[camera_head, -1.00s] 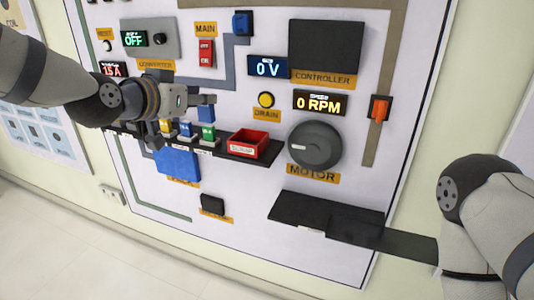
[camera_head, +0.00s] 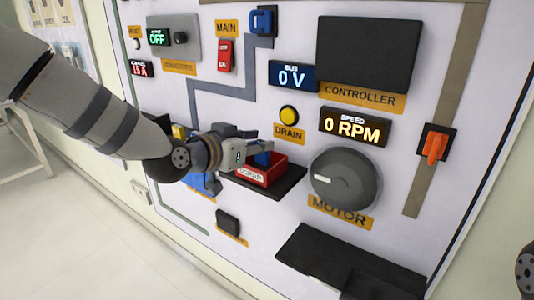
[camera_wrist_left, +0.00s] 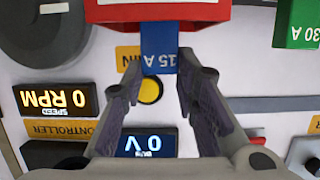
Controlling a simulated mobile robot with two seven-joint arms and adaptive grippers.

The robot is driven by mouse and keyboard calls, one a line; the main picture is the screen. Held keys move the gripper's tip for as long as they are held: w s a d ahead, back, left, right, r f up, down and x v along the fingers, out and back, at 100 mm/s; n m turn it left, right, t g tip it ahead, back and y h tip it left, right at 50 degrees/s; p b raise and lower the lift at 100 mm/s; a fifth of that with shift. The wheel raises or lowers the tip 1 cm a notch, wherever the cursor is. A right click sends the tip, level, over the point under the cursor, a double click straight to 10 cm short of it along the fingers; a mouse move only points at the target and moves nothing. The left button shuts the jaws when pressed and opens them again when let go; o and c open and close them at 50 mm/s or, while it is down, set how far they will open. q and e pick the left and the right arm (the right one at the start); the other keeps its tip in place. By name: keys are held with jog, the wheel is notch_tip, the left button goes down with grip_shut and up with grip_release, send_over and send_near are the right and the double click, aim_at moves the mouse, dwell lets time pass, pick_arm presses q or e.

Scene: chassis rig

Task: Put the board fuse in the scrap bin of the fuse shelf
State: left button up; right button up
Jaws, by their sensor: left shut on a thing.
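My left gripper (camera_head: 259,150) is shut on a blue fuse (camera_head: 264,158) at the red scrap bin (camera_head: 262,174). In the left wrist view the fuse (camera_wrist_left: 159,50), marked 15 A, is between the two fingertips (camera_wrist_left: 160,75), and its far end overlaps the bin (camera_wrist_left: 205,12). I cannot tell whether the fuse is inside the bin or just above it. The bin stands on the dark fuse shelf (camera_head: 289,184), whose left part is hidden behind my gripper. My right gripper is out of view.
A green 30 A fuse (camera_wrist_left: 297,22) stands beside the bin in the left wrist view. The grey motor knob (camera_head: 345,180) is right of the bin, and the yellow drain button (camera_head: 289,115) is above it. A black lower shelf (camera_head: 345,265) juts out below.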

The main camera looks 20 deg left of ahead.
aim_at(261, 157)
pick_arm(q)
notch_tip(261, 157, down, 4)
jog(key=shift+w+d+r, duration=0.1)
jog(key=shift+d+r, duration=0.05)
jog(key=shift+r, duration=0.1)
jog(key=shift+s+r, duration=0.35)
jog(key=shift+r, duration=0.2)
jog(key=shift+c, duration=0.4)
jog(key=shift+s+a+r, duration=0.15)
jog(key=shift+a, duration=0.1)
jog(key=o, duration=0.6)
jog(key=shift+w+f, duration=0.25)
jog(key=shift+w, duration=0.05)
jog(key=shift+o, duration=0.7)
jog(key=shift+s+r, duration=0.1)
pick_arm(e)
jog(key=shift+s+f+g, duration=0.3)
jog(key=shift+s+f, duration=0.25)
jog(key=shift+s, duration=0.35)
